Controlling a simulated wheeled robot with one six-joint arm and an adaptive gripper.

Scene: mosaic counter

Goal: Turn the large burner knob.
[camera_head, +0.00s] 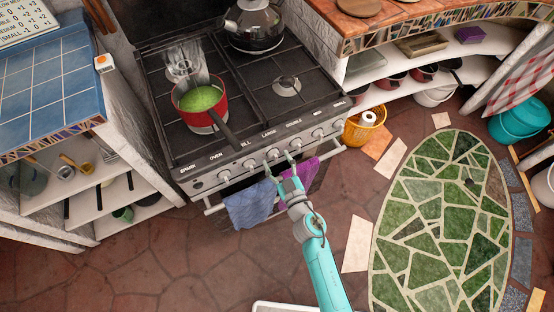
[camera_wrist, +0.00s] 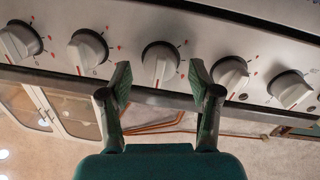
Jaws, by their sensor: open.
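The stove's front panel has a row of knobs under printed labels. The knob under the "LARGE" label (camera_head: 273,154) is in the head view, just beyond the fingertips. My gripper (camera_head: 279,160) is open in front of the panel, its two fingers spread. In the wrist view a pale grey knob (camera_wrist: 160,64) stands centred in the gap between the open fingertips of my gripper (camera_wrist: 160,76), and it appears to be that same knob. A finger is on each side of it with space between. I cannot tell how deep the fingers reach around it.
A neighbouring knob (camera_wrist: 88,50) is close on the left and another (camera_wrist: 230,76) on the right. A red pot (camera_head: 203,119) and a kettle (camera_head: 254,25) stand on the stove. A blue towel (camera_head: 249,204) and a purple towel (camera_head: 302,174) hang below the knobs.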

